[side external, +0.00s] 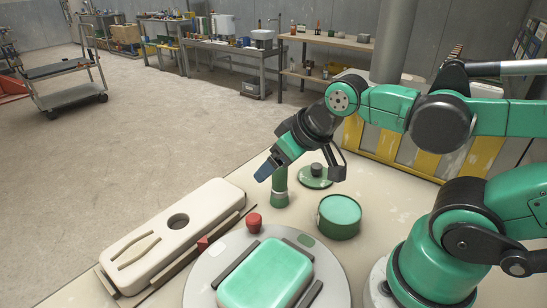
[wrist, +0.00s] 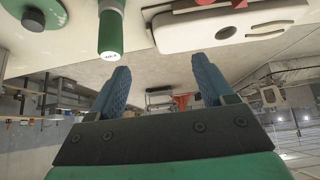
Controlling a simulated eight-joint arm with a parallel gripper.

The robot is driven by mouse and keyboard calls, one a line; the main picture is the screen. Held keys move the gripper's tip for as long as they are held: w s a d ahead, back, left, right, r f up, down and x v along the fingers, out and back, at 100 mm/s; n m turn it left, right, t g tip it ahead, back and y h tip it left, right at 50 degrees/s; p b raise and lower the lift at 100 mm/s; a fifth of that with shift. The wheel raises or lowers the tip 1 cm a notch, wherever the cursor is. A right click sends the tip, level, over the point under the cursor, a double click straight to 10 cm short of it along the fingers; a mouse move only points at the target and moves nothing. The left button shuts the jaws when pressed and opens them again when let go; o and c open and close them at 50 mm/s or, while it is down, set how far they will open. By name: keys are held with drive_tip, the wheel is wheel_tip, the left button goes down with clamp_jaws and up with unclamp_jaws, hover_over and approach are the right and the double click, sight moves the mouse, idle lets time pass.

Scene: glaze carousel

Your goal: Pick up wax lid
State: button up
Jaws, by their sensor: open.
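The wax lid appears to be the flat green disc with a dark knob (side external: 314,181), lying on the table behind the round green pot (side external: 339,217). It also shows at the upper left edge of the wrist view (wrist: 33,20), partly cut off. My gripper (side external: 265,171) is in the air to the left of the lid, with blue fingers. In the wrist view my gripper (wrist: 163,82) is open, with nothing between its fingers.
A green cylinder (side external: 280,186) stands upright between my gripper and the pot. A beige block with a hole and slot (side external: 205,203) lies at left. A grey turntable (side external: 203,268) bears a green rounded slab (side external: 266,276) at front. A red knob (side external: 254,222) is near its rim.

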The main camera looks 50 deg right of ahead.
drive_tip(key=w+d+m+y, duration=0.35)
drive_tip(key=w+m, duration=0.25)
drive_tip(key=m, duration=0.3)
drive_tip(key=m+t+y, duration=0.2)
drive_tip(key=m+y, duration=0.3)
drive_tip(key=m, duration=0.7)
hover_over(309, 175)
drive_tip(key=w+a, duration=0.2)
drive_tip(key=w, duration=0.1)
wheel_tip(309, 175, down, 6)
drive_tip(key=s+d+f+m, duration=0.2)
drive_tip(key=s, duration=0.1)
drive_tip(key=s+d+f+m+y, duration=0.1)
drive_tip(key=s+d+f+m, duration=0.2)
drive_tip(key=shift+d+m, duration=0.2)
drive_tip(key=shift+m, duration=0.1)
drive_tip(key=shift+s+d+f, duration=0.1)
drive_tip(key=shift+s+f, duration=0.15)
drive_tip(key=shift+x, duration=2.7)
